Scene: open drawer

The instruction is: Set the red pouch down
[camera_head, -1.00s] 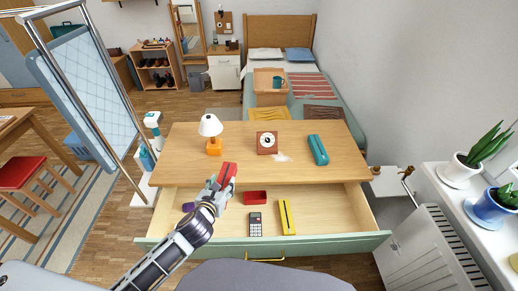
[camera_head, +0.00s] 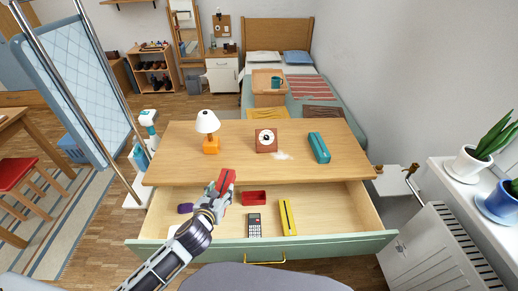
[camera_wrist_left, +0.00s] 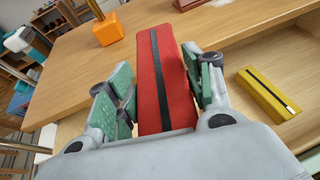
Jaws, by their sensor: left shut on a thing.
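The red pouch (camera_head: 226,180) is long, with a dark zip strip along it. My left gripper (camera_head: 219,190) is shut on it and holds it over the back left part of the open drawer (camera_head: 340,217), by the desk's front edge. In the left wrist view the pouch (camera_wrist_left: 160,80) lies between the two green-padded fingers (camera_wrist_left: 158,92). The gripper and arm hide part of the drawer's left side. My right gripper is not in view.
In the drawer are a red tray (camera_head: 254,198), a calculator (camera_head: 254,225), a yellow case (camera_head: 287,217) and a purple item (camera_head: 185,208). The desk's front middle is clear.

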